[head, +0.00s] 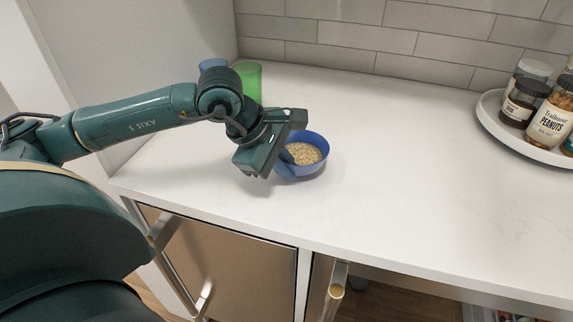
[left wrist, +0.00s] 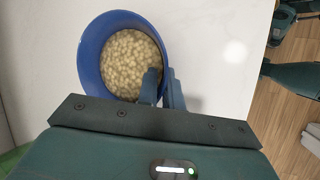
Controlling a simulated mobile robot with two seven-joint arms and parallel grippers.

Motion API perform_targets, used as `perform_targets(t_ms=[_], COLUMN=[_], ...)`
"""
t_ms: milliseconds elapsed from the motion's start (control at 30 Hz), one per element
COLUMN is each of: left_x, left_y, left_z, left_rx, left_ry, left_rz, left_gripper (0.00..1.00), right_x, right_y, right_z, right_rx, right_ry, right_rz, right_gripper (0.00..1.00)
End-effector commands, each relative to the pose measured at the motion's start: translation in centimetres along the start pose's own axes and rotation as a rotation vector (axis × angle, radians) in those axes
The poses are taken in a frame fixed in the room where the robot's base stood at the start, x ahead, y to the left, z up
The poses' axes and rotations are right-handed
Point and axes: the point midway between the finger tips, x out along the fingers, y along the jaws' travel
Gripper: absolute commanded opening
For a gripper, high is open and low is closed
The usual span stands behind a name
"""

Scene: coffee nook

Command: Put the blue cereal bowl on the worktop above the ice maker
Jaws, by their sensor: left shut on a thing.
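The blue cereal bowl (head: 314,168) is at the left part of the white worktop (head: 420,190), upright and filled with pale cereal. My left gripper (head: 284,165) is shut on the bowl's rim on its near left side. In the left wrist view one finger is inside the bowl (left wrist: 84,62) and the other is outside its wall. I cannot tell whether the bowl's base touches the worktop. A steel-fronted appliance (head: 235,265), perhaps the ice maker, sits under the worktop below the bowl. My right gripper is not in view.
A green cup (head: 250,80) and a blue cup (head: 213,64) stand behind my left arm in the back corner. A white round tray (head: 496,122) with several jars is at the right. The worktop between bowl and tray is clear. A tiled wall (head: 350,35) closes the back.

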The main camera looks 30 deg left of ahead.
Motion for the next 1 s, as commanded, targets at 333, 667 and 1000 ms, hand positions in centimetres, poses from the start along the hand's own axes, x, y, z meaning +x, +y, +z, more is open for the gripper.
perform_targets(t_ms=[333,667,1000], left_x=[0.2,-0.1,-6.1], left_y=[-0.1,0.1,0.1], left_z=[-0.1,0.1,-0.1], left_rx=[0.0,0.0,0.001], left_ry=[0.0,0.0,0.003], left_rz=[0.0,0.0,0.005], left_gripper=[0.27,0.29,0.29], right_x=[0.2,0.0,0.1], right_y=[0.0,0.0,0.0], right_z=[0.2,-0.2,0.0], right_rx=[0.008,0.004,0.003], right_ry=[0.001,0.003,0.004], right_rz=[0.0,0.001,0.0], right_gripper=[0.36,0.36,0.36])
